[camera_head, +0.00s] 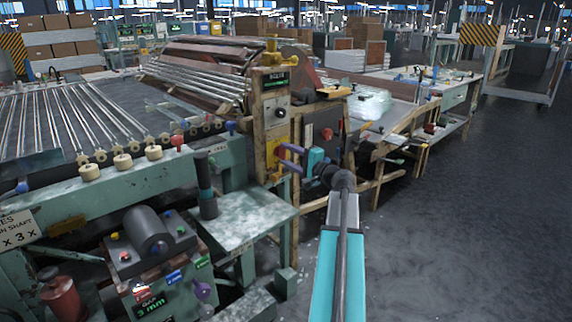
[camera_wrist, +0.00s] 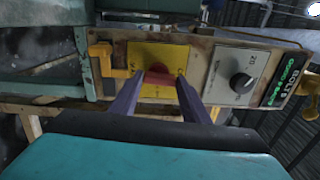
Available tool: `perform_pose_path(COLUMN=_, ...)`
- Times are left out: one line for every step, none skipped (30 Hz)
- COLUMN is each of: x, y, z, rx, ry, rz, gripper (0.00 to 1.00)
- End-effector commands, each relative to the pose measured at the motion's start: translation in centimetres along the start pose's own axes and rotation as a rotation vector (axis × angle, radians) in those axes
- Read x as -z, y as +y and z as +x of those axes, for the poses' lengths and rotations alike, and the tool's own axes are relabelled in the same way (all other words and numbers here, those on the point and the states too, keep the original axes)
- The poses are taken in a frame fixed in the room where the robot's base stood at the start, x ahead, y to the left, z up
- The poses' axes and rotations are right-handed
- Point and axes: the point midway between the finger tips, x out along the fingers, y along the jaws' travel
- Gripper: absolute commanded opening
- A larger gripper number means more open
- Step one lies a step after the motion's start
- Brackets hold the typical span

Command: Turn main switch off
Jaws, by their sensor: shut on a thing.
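The main switch is a red knob (camera_wrist: 157,80) on a yellow plate (camera_wrist: 172,54), which faces me in the wrist view. My gripper (camera_wrist: 160,76) has its two purple fingers on either side of the red knob, shut on it. The fingers hide part of the knob, so its exact angle is hard to tell. In the head view my gripper (camera_head: 288,157) reaches the yellow plate (camera_head: 273,153) on the upright control post, and the knob is hidden there.
A grey panel with a black dial (camera_wrist: 241,83) and a green display (camera_wrist: 286,80) sits beside the yellow plate. A yellow bracket (camera_wrist: 102,56) sticks out on its other side. A green machine ledge (camera_head: 240,215) stands left of my arm. The floor (camera_head: 470,220) on the right is clear.

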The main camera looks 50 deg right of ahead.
Motion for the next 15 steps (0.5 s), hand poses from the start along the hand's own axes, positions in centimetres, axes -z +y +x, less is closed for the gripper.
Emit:
perform_pose_path(x=-0.16, y=-0.16, z=0.36, rx=0.008, ry=-0.004, rz=-0.018, gripper=0.2)
perform_pose_path(x=-0.16, y=-0.17, z=0.36, rx=0.008, ry=-0.004, rz=-0.028, gripper=0.2)
perform_pose_path(x=-0.17, y=-0.2, z=0.35, rx=0.008, ry=-0.003, rz=-0.04, gripper=0.2)
perform_pose_path(x=-0.17, y=-0.22, z=0.35, rx=0.008, ry=-0.003, rz=-0.048, gripper=0.2)
perform_pose_path(x=-0.17, y=-0.26, z=0.35, rx=0.008, ry=-0.003, rz=-0.056, gripper=0.2)
perform_pose_path(x=-0.17, y=-0.3, z=0.35, rx=0.008, ry=-0.003, rz=-0.064, gripper=0.2)
perform_pose_path(x=-0.17, y=-0.33, z=0.35, rx=0.008, ry=-0.003, rz=-0.069, gripper=0.2)
perform_pose_path(x=-0.18, y=-0.35, z=0.35, rx=0.008, ry=-0.003, rz=-0.073, gripper=0.2)
perform_pose_path(x=-0.17, y=-0.38, z=0.34, rx=0.008, ry=-0.003, rz=-0.078, gripper=0.2)
perform_pose_path(x=-0.17, y=-0.41, z=0.34, rx=0.008, ry=-0.003, rz=-0.08, gripper=0.2)
perform_pose_path(x=-0.17, y=-0.42, z=0.34, rx=0.008, ry=-0.003, rz=-0.082, gripper=0.2)
perform_pose_path(x=-0.17, y=-0.44, z=0.34, rx=0.008, ry=-0.003, rz=-0.084, gripper=0.2)
perform_pose_path(x=-0.17, y=-0.45, z=0.33, rx=0.008, ry=-0.002, rz=-0.085, gripper=0.2)
perform_pose_path(x=-0.17, y=-0.47, z=0.33, rx=0.008, ry=-0.002, rz=-0.086, gripper=0.2)
perform_pose_path(x=-0.16, y=-0.48, z=0.33, rx=0.008, ry=-0.002, rz=-0.086, gripper=0.2)
